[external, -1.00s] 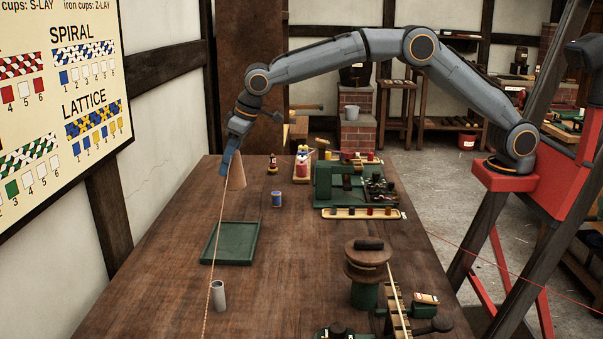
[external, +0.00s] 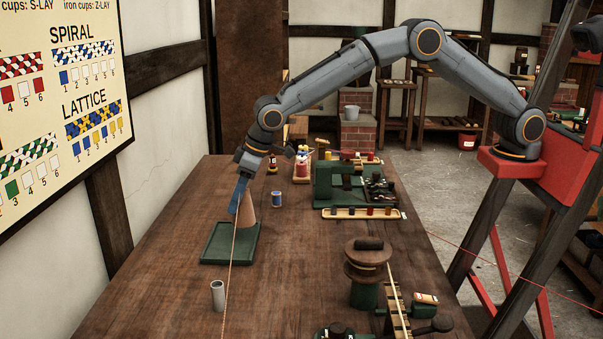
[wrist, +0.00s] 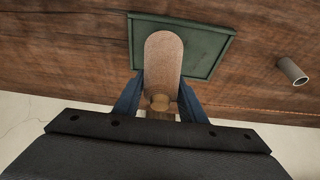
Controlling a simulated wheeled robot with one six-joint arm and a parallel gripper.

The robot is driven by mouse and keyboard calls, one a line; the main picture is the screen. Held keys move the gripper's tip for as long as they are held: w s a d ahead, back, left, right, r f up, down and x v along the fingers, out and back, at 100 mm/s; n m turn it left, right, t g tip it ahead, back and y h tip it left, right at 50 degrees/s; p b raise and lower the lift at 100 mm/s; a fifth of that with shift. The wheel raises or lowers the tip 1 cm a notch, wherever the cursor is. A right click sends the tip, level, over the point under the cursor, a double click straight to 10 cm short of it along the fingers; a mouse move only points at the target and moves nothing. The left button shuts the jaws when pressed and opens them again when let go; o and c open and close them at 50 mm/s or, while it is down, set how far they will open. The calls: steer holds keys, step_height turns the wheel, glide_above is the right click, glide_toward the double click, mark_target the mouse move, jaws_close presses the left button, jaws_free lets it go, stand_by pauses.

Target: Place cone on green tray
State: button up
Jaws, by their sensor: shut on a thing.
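The tan cone (external: 249,214) is upright between the blue fingers of my gripper (external: 238,205). My gripper is shut on the cone, which also shows in the wrist view (wrist: 163,60). The green tray (external: 216,256) lies flat on the bench. In the wrist view the tray's bare right side (wrist: 205,50) shows beside the cone.
A grey tube (external: 218,295) stands on the wooden bench (external: 300,265) in front of the tray. A blue spool (external: 276,199) stands behind it to the right. A green machine (external: 338,187) is farther right. A taut cord (external: 230,275) runs down past the tray.

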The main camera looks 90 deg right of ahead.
steer(key=shift+f, duration=1.1)
steer(key=shift+f, duration=0.4)
steer(key=o, duration=1.2)
steer(key=shift+c, duration=0.2)
steer(key=shift+r, duration=0.1)
steer(key=shift+r, duration=0.6)
steer(key=b+v, duration=0.2)
steer(key=v, duration=0.9)
steer(key=shift+s+b, duration=0.2)
steer(key=shift+b, duration=0.15)
